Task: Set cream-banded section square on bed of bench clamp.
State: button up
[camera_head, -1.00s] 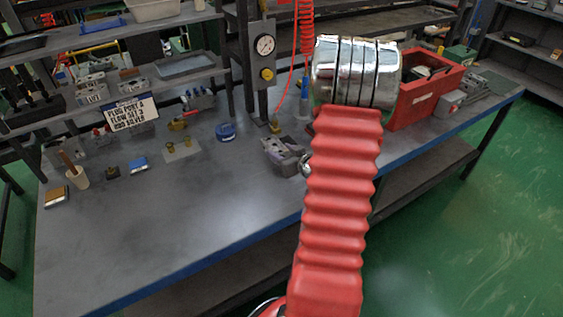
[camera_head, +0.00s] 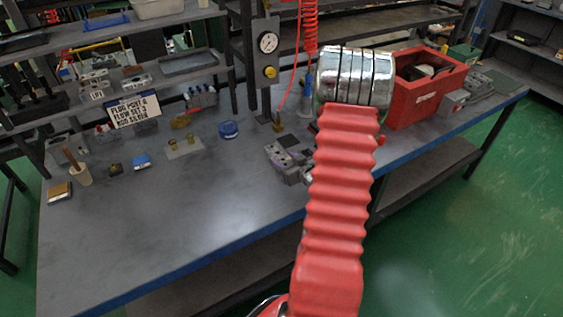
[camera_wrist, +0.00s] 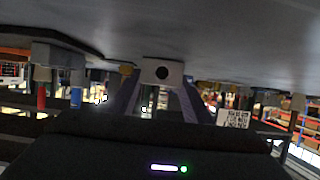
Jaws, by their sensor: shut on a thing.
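In the wrist view my gripper (camera_wrist: 157,92) has its two dark fingers closing in on a pale grey block (camera_wrist: 175,67) with a round dark hole. I take this block to be the section; no cream band is clear on it. The block is close to the grey bench surface; any gap cannot be told. In the head view my red arm and chrome wrist hide the gripper and block. A grey, purple-tinted metal fixture (camera_head: 287,152) on the bench just left of my arm may be the bench clamp; its bed is not clear.
The bench (camera_head: 190,215) has clear room at front left. A red bin (camera_head: 405,103) stands right of my wrist. A gauge post (camera_head: 267,80) stands behind. A blue-lidded tin (camera_head: 228,129), a sign (camera_head: 134,110) and a brush pot (camera_head: 82,177) are to the left.

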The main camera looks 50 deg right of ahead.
jog(key=o, duration=1.4)
jog(key=shift+o, duration=0.2)
jog(key=v, duration=1.1)
jog(key=shift+s+r, duration=0.15)
jog(key=shift+s+a, duration=0.15)
jog(key=shift+s, duration=0.1)
